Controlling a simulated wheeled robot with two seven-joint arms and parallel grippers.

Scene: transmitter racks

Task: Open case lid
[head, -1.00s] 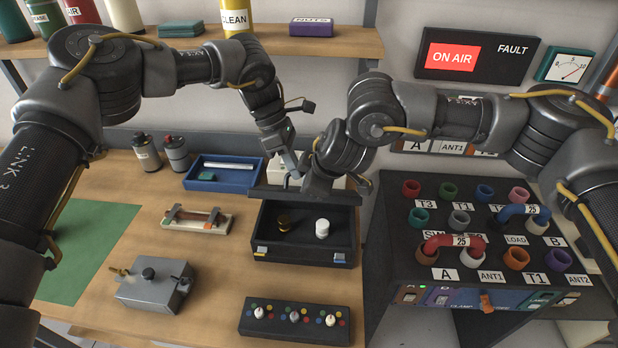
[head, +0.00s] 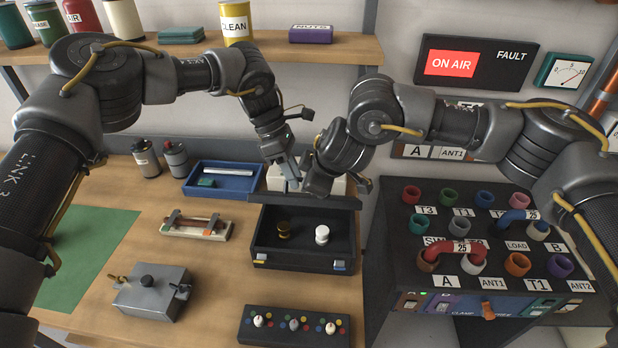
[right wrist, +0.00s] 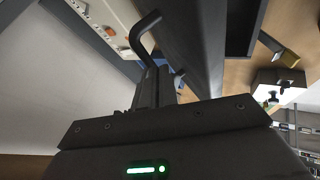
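The black case (head: 262,240) stands on the workbench, its inside in view with a brass piece (head: 284,229) and a white piece (head: 322,235) in it. Its lid (head: 335,202) is raised at the back, seen nearly edge-on; in the right wrist view the dark panel (right wrist: 190,38) looks like the lid. My left gripper (head: 290,177) is behind the lid's left half, pointing down; its finger gap is unclear. My right gripper (head: 315,183) is at the lid's top edge, its fingers mostly hidden in the head view. In the right wrist view a bent dark bar (right wrist: 139,35) is by its fingers (right wrist: 158,88).
A blue tray (head: 222,190), two canisters (head: 148,158), a small fixture (head: 196,226) and a grey box (head: 152,295) are left of the case. A knob panel (head: 294,325) lies in front. The patch panel (head: 490,230) stands right. A shelf (head: 270,48) is behind.

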